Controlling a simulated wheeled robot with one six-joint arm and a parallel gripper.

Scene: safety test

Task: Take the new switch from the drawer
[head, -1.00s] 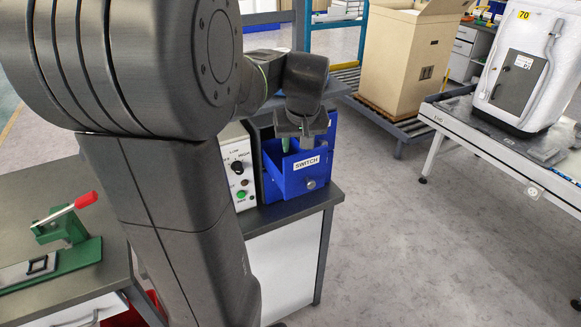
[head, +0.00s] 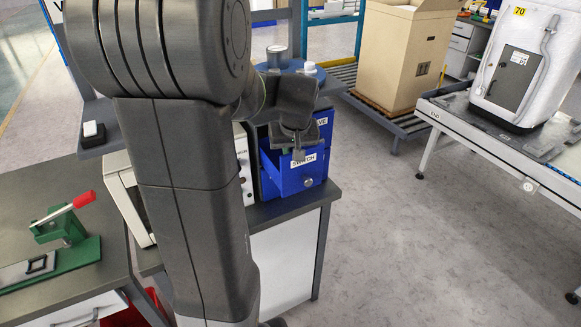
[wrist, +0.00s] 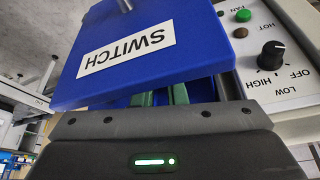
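The blue drawer (head: 293,180) labelled SWITCH is pulled out of the blue drawer cabinet on the bench. Its front and label also show upside down in the wrist view (wrist: 150,62). My gripper (head: 297,150) is over the open drawer, behind its front panel. No switch can be made out; the drawer's inside is mostly covered.
A control box (wrist: 270,60) with a knob and buttons stands close beside the drawer. A drawer labelled VALVE (head: 321,122) is above. A shelf (head: 318,82) overhangs behind my gripper. A green tool with a red handle (head: 65,220) is on the left bench.

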